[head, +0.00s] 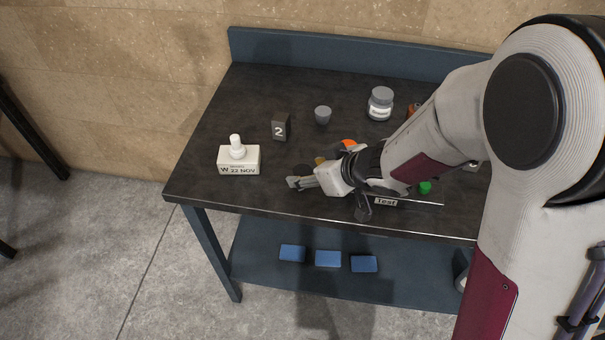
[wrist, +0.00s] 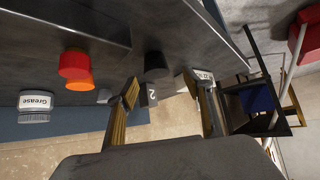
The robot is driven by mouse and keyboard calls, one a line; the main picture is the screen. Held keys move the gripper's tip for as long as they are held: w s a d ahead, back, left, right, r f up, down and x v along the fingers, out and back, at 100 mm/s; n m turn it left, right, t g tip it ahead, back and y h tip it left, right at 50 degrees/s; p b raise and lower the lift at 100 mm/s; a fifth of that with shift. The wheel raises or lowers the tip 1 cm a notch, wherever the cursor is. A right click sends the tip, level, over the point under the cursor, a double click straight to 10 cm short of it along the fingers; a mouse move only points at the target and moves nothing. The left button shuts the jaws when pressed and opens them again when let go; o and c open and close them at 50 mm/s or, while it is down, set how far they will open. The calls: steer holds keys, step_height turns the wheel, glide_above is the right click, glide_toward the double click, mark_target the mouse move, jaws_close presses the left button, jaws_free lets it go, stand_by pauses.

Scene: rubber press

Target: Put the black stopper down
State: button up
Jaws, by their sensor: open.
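The black stopper (wrist: 155,66) shows in the wrist view as a short dark cylinder on the dark tabletop, beyond the gap between my fingertips. In the head view a dark round shape (head: 302,170) just behind my fingertips looks like the same stopper, partly hidden by my gripper. My gripper (head: 294,183) is low over the front of the table. In the wrist view my gripper (wrist: 168,88) has its two fingers wide apart, with nothing held between them. The stopper appears clear of both fingers; its exact contact with the tabletop is hard to see.
A white dated block (head: 238,160) stands left, with a dark block marked 2 (head: 281,127), a grey cup (head: 323,116) and a grease jar (head: 380,104) behind. Red (wrist: 75,63) and orange (wrist: 79,83) pieces stand nearby. The table's front left is clear.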

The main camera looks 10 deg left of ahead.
mark_target(303, 171)
steer(key=shift+d+x, duration=0.25)
steer(key=shift+x, duration=2.35)
steer(key=shift+d, duration=0.1)
steer(key=c, duration=1.3)
steer(key=shift+r, duration=0.25)
steer(key=shift+r, duration=4.75)
